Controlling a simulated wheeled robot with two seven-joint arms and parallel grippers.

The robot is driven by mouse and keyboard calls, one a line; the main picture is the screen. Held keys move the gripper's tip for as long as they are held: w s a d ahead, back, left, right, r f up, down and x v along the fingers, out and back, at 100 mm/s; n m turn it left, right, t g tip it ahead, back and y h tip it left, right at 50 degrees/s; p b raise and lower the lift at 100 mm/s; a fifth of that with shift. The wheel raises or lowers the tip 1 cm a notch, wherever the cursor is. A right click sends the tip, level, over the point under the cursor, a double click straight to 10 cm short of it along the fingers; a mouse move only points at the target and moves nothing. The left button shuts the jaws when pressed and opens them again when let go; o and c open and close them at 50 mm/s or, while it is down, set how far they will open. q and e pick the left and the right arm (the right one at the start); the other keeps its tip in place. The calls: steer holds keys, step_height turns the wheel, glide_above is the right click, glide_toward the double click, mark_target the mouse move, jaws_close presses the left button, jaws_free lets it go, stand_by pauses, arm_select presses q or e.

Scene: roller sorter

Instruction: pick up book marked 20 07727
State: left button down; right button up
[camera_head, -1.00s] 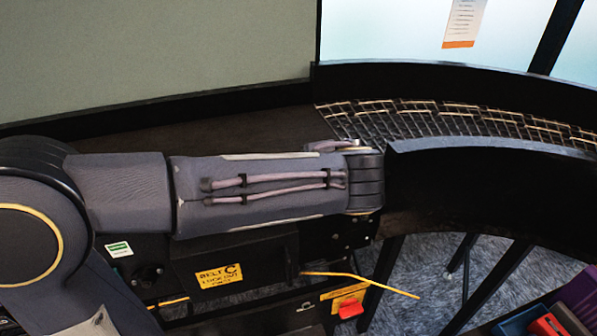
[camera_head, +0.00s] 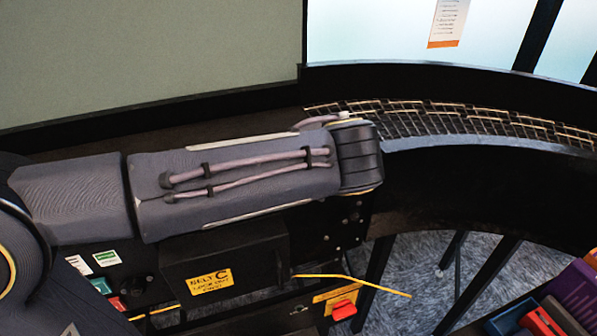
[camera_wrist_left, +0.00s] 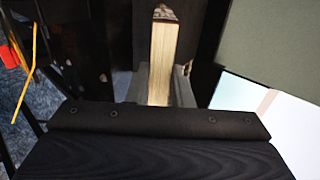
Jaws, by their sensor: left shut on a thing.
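In the left wrist view, my left gripper (camera_wrist_left: 160,86) is shut on a book (camera_wrist_left: 164,45). The book is held between the two grey fingers with its pale page edges facing the camera. Its cover and any marking cannot be read from here. In the head view, my left arm reaches in from the left over the dark conveyor. Its wrist hides the gripper and the book there. My right gripper is in neither view.
A curved roller track (camera_head: 450,120) with dark side walls runs to the right. A box labelled Belt C (camera_head: 210,281), a yellow rod (camera_head: 350,279) and a red switch (camera_head: 343,310) sit below my arm. Several coloured items, including a purple one (camera_head: 582,285), lie at the lower right.

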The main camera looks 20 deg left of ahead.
arm_select(q)
steer(key=s+d+r+b, duration=0.1)
steer(key=s+d+r, duration=0.2)
steer(key=s+r, duration=0.5)
steer(key=s, duration=0.4)
steer(key=shift+s+d+r, duration=0.3)
steer(key=shift+d+r, duration=0.05)
steer(key=c, duration=1.9)
jaws_free()
jaws_close()
step_height(320, 180, up, 8)
steer(key=s+d+p, duration=0.1)
steer(key=s+p, duration=0.1)
steer(key=p, duration=0.5)
steer(key=shift+d, duration=0.15)
